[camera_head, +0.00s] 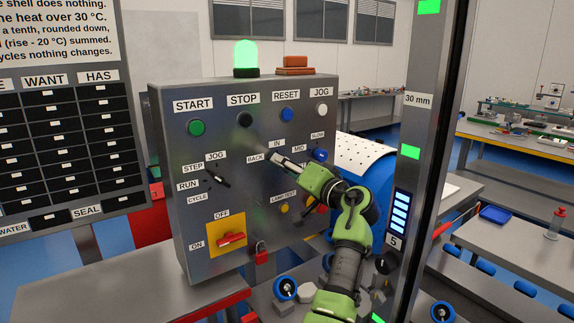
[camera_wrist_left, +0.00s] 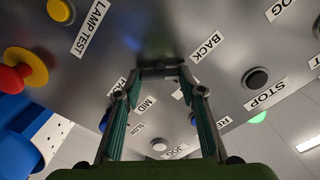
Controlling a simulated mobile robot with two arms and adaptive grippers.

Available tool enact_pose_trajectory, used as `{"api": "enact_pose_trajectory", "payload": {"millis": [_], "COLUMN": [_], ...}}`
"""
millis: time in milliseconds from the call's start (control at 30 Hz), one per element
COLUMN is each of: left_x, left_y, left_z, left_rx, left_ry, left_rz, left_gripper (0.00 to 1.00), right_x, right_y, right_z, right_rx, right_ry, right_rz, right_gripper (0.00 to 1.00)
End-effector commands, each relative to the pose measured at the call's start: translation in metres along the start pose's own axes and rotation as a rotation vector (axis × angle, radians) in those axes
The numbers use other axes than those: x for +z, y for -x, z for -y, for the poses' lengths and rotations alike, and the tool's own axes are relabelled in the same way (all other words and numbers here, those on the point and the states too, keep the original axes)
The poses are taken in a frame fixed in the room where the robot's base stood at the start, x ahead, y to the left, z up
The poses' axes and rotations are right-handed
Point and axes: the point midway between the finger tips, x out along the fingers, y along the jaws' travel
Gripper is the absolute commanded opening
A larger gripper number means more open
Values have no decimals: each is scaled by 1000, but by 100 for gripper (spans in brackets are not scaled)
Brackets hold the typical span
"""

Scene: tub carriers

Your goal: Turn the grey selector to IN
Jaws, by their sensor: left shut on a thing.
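The grey selector sits on the grey control panel (camera_head: 212,245), at the BACK label (camera_head: 255,158) and the IN label (camera_head: 277,143). My left gripper (camera_head: 276,158) reaches it from the lower right in the head view and is shut on it. The fingers cover the selector, so I cannot tell which way it points. In the left wrist view the gripper's fingertips (camera_wrist_left: 160,72) meet close to the panel face, beside the BACK label (camera_wrist_left: 206,46). My right gripper is in neither view.
Near the gripper are a blue knob (camera_head: 320,155) by MID and SLOW, and a black STEP/JOG/RUN selector (camera_head: 215,176). START, STOP, RESET and JOG buttons line the top. A red switch (camera_head: 230,239) on yellow is lower left. A grey post (camera_head: 424,130) stands to the right.

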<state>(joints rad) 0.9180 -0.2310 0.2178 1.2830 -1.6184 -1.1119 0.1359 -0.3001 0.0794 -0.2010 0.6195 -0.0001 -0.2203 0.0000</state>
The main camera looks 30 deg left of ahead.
Motion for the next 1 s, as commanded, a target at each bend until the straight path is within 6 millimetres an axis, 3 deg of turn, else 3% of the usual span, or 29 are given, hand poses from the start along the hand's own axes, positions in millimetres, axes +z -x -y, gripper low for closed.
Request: {"api": "enact_pose_trajectory", "payload": {"millis": [600,1000], "left_x": [-1,0], "left_y": [-1,-1], "left_z": [1,0], "left_rx": [-2,-2], "left_ry": [-564,-768], "left_rz": [2,2], "left_gripper": [15,15], "right_x": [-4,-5], "right_y": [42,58], "right_z": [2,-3], "right_rx": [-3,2], "right_ry": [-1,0], "right_rz": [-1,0], "right_gripper": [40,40]}}
